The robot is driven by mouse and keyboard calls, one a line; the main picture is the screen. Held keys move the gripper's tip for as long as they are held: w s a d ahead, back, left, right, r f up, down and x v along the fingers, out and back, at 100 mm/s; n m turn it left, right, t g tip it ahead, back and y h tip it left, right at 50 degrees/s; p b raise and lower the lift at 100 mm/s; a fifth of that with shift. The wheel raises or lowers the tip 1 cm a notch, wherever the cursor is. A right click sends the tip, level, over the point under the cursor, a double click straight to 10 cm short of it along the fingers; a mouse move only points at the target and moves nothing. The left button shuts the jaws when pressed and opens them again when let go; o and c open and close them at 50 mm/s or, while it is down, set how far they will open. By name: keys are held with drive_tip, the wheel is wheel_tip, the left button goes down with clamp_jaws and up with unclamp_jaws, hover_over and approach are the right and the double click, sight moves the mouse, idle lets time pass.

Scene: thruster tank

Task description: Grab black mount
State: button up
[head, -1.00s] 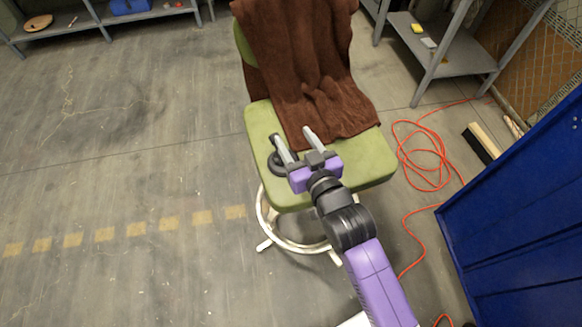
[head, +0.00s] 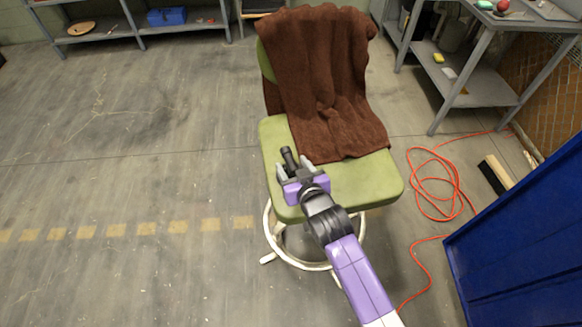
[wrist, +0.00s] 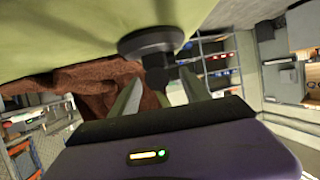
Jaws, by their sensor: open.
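The black mount (head: 289,157) is on the green chair's seat (head: 350,182), near its left side. In the wrist view the mount (wrist: 151,42) shows a round black disc against the seat and a short stem. My gripper (head: 293,167) is open, low at the seat. Its two fingers show on either side of the mount in the head view. In the wrist view the stem lies between the fingers of my gripper (wrist: 160,90), with no clear contact on either. The mount's lower part is partly hidden by my gripper in the head view.
A brown towel (head: 325,80) hangs over the chair's back and onto the seat, close to the mount. An orange cable (head: 440,185) lies on the floor to the right, by a blue panel (head: 520,230). Grey shelves (head: 465,75) stand behind. The floor at left is clear.

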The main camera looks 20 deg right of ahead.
drive_tip(key=shift+x, duration=0.9)
clamp_jaws()
drive_tip(key=shift+r, duration=0.15)
